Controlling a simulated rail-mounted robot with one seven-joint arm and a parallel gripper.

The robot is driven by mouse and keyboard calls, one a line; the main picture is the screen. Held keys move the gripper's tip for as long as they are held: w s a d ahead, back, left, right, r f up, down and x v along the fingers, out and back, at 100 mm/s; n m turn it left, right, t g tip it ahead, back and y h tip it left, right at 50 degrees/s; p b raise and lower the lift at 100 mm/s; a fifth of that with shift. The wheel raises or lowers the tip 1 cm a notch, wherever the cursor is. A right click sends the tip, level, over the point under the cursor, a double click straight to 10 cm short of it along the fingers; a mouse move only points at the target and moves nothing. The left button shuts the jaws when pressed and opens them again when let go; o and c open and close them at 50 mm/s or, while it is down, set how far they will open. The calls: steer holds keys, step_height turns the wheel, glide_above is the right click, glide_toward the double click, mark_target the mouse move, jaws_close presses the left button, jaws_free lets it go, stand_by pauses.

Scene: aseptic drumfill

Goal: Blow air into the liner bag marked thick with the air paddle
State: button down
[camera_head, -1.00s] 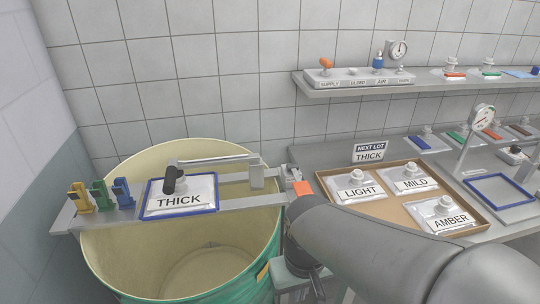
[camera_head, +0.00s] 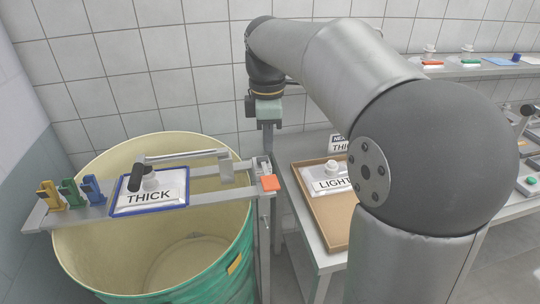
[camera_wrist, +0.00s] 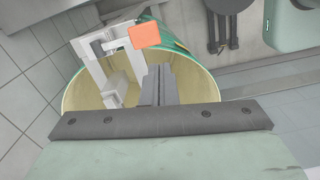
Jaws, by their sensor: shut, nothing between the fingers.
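The liner bag marked THICK (camera_head: 150,193) lies in a blue frame on the metal bridge across the drum (camera_head: 70,248). Its white spout stands beside a black-ended swing arm (camera_head: 180,157). A flat orange pad (camera_head: 269,183), perhaps the air paddle, sits at the bridge's right end; it also shows in the wrist view (camera_wrist: 145,35). My gripper (camera_head: 268,143) points down behind and above that pad, apart from it. In the wrist view its fingers (camera_wrist: 158,84) are together and empty, with the drum behind them.
Yellow, green and blue clips (camera_head: 70,193) stand at the bridge's left end. A brown tray (camera_head: 318,228) with a LIGHT bag (camera_head: 331,183) is right of the drum, partly hidden by my arm. A shelf (camera_head: 480,70) runs along the tiled wall at right.

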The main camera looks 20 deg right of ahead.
mark_target(271, 183)
steer(key=shift+w+d+r+n, duration=0.3)
steer(key=shift+w+r+n, duration=0.2)
steer(key=shift+w+d+r+n, duration=0.3)
steer(key=shift+w+r+n, duration=0.2)
step_height(271, 183, down, 14)
steer(key=shift+p, duration=0.6)
